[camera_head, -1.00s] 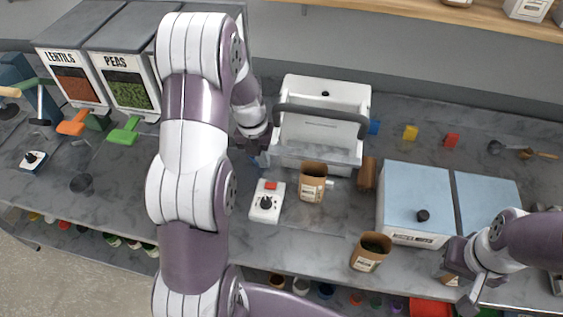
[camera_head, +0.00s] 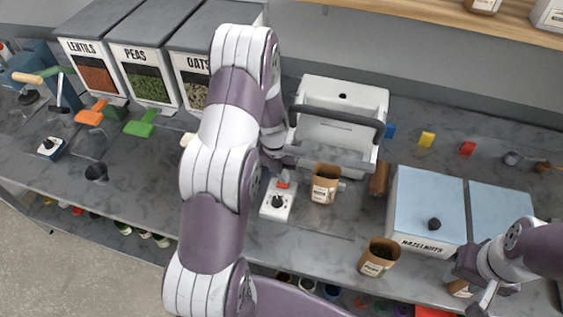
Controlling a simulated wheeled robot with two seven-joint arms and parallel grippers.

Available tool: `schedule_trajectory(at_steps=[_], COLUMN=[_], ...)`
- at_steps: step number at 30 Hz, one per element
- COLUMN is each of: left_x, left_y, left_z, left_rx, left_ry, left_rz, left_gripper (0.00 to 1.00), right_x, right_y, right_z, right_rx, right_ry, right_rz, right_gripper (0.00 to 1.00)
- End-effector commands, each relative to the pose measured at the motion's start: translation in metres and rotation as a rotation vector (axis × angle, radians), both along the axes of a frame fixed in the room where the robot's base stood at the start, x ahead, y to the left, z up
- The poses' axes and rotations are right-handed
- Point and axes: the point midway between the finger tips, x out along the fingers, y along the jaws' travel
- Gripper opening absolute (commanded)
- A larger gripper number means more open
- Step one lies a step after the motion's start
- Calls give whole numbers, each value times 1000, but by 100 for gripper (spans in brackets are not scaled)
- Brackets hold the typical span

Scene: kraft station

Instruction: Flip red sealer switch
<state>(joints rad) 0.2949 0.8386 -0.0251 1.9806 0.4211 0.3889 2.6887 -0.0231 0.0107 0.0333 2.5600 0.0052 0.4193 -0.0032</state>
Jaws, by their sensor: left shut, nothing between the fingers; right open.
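The red sealer switch (camera_head: 283,184) sits at the back of a small white control box (camera_head: 272,210) with a black knob, in the head view. The box lies on the grey counter in front of the white bag sealer (camera_head: 338,118), which has a dark curved handle. My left gripper (camera_head: 284,170) is shut and empty, just behind and above the red switch; whether it touches the switch I cannot tell. My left arm hides part of the counter to the left. My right gripper (camera_head: 468,288) is open at the lower right, beside a brown bag (camera_head: 460,288) near the counter's front edge.
A brown paper bag (camera_head: 325,184) stands just right of the control box, close to the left gripper. Another open bag (camera_head: 378,257) stands near the front edge. A blue-lidded hazelnuts bin (camera_head: 427,205) is at right. Lentils (camera_head: 94,72), peas and oats dispensers stand at back left.

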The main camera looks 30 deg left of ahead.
Motion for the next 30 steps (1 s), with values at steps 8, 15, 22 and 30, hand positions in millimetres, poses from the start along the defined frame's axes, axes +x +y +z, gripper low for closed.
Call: schedule_trajectory(at_steps=[8,15,22,30], left_x=[1,1,1,0], left_y=[-2,-3,-5,1], left_z=[-16,-16,-21,-19], left_rx=[1,1,0,0], left_ry=[0,0,-1,-2], left_rz=[1,1,0,2], left_gripper=[0,0,0,0], right_x=[0,0,0,0], right_y=[0,0,0,0], right_z=[0,1,5,9], right_rx=[0,0,0,0], right_ry=[0,0,0,0], right_rz=[0,0,0,0], right_gripper=[43,43,43,43])
